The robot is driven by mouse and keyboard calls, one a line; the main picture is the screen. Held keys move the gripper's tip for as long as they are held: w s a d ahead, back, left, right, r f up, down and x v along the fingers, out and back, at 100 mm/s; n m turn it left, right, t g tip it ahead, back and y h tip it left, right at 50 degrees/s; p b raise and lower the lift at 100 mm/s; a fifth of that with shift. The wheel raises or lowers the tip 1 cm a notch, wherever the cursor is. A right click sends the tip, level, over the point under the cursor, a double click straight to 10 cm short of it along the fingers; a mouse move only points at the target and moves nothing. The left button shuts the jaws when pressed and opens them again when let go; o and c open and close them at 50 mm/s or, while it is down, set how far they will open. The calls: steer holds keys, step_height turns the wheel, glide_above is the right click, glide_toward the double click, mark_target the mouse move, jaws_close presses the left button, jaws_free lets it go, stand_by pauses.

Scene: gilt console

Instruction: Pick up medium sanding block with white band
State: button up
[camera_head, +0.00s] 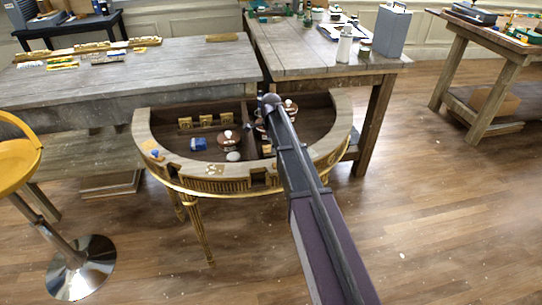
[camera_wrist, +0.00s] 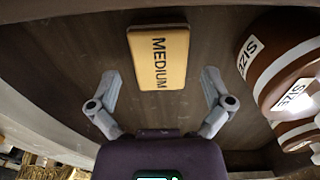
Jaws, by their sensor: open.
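In the wrist view, a yellow block (camera_wrist: 172,72) marked "MEDIUM" lies on the dark wooden floor of the console. I see no white band on the face that shows. My gripper (camera_wrist: 160,84) is open, with one grey finger on either side of the block's near end. The fingers look apart from the block, and nothing is held. In the head view, my arm reaches over the half-round gilt console (camera_head: 143,128) and hides the gripper. A small yellow piece (camera_head: 267,149) shows beside the arm; I cannot tell if it is the same block.
Brown round items with white "SIZE" labels (camera_wrist: 283,62) stand close right of the gripper. In the console's left compartment are yellow pieces (camera_head: 206,120), a blue item (camera_head: 198,144) and a brown round item (camera_head: 229,141). A divider (camera_head: 249,125) and the curved rim border the space.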

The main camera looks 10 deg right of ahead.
steer(key=shift+f+b, duration=0.65)
steer(key=shift+f, duration=0.35)
steer(key=c, duration=1.1)
